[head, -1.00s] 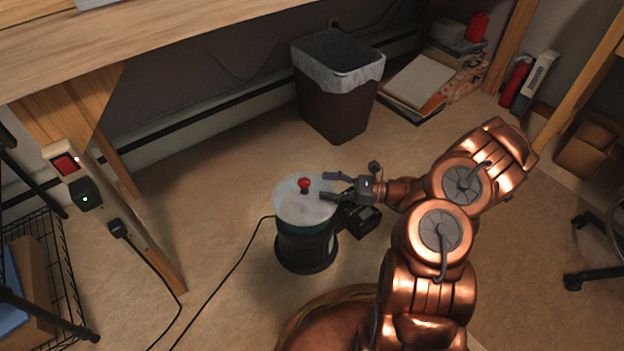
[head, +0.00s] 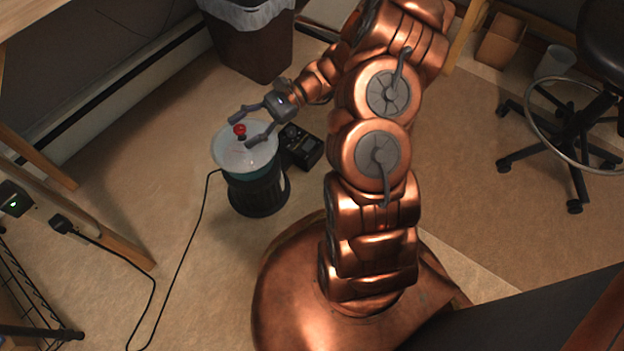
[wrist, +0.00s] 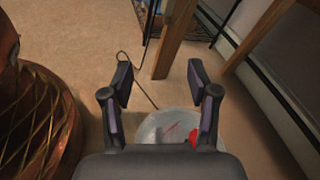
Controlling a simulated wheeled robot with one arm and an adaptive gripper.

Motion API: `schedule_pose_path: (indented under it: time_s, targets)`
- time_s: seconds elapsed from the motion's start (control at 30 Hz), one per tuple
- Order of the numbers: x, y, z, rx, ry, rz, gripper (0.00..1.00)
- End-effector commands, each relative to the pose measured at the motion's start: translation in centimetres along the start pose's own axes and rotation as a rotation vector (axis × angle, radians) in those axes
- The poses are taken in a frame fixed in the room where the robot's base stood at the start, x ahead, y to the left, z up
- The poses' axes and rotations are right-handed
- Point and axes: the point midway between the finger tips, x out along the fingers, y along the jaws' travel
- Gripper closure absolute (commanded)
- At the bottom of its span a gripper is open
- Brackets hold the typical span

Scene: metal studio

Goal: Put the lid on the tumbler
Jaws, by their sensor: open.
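The tumbler (head: 258,194) is a dark, upright round tub with a teal band near its top, on the floor left of my arm. The pale, translucent lid (head: 232,157) with a red knob (head: 240,130) lies over its top; I cannot tell whether it sits flush. My gripper (head: 243,131) is open and empty above the lid, its fingers to either side of the knob in the head view. In the wrist view the lid (wrist: 160,126) is partly hidden by my gripper, and the knob shows beside the right finger. Contact with the knob cannot be told.
A black box (head: 302,148) stands on the floor just right of the tumbler. A black cord (head: 203,225) runs left from it across the floor. A lined waste bin (head: 252,45) stands behind. A wheeled chair (head: 575,110) is at right.

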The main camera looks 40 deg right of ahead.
Motion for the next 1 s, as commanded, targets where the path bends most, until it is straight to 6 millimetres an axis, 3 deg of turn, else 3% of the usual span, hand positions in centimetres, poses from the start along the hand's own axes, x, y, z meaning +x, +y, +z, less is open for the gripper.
schedule_pose_path:
  time_s: [0.2, 0.5, 0.77, 1.0]
  targets:
    - [3.4, 2.7, 4.9, -0.154, 0.066, 0.233, 0.40]
    - [5.5, 7.8, 9.4, -0.349, 0.178, 0.531, 0.40]
    - [5.3, 12.3, 12.1, -0.511, 0.291, 0.771, 0.40]
    - [3.6, 16.0, 13.7, -0.650, 0.410, 0.975, 0.40]
